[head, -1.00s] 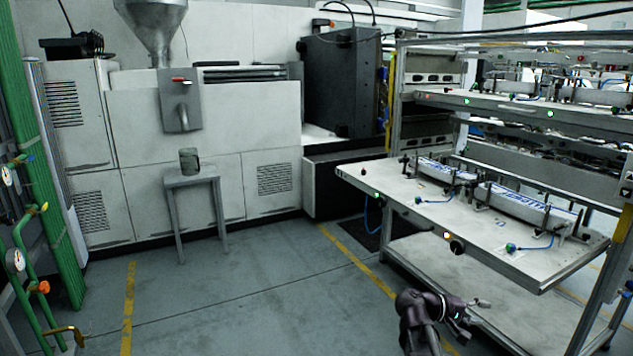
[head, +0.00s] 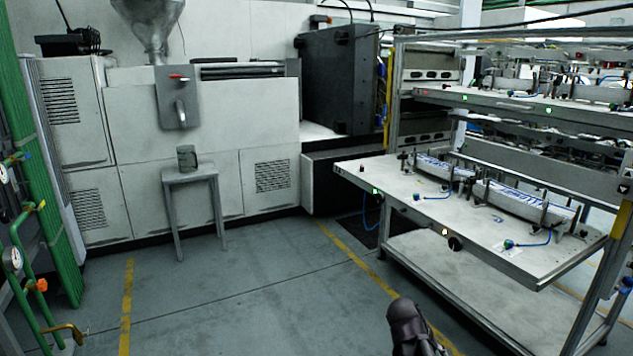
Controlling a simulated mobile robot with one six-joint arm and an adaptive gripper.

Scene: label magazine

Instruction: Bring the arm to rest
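Part of my arm (head: 412,328) shows at the bottom edge of the head view, right of the middle, as a dark rounded link. It is over the floor in front of the rack and appears apart from it. My gripper is out of the picture, so I cannot see its fingers or whether it holds anything.
A metal rack (head: 470,205) with label magazines (head: 520,202) on its pulled-out shelf stands at the right. A small stool (head: 190,177) bears a grey-green cup (head: 187,158) by the white machine (head: 240,120). Green pipes (head: 45,190) stand at the left. The middle floor (head: 250,295) is clear.

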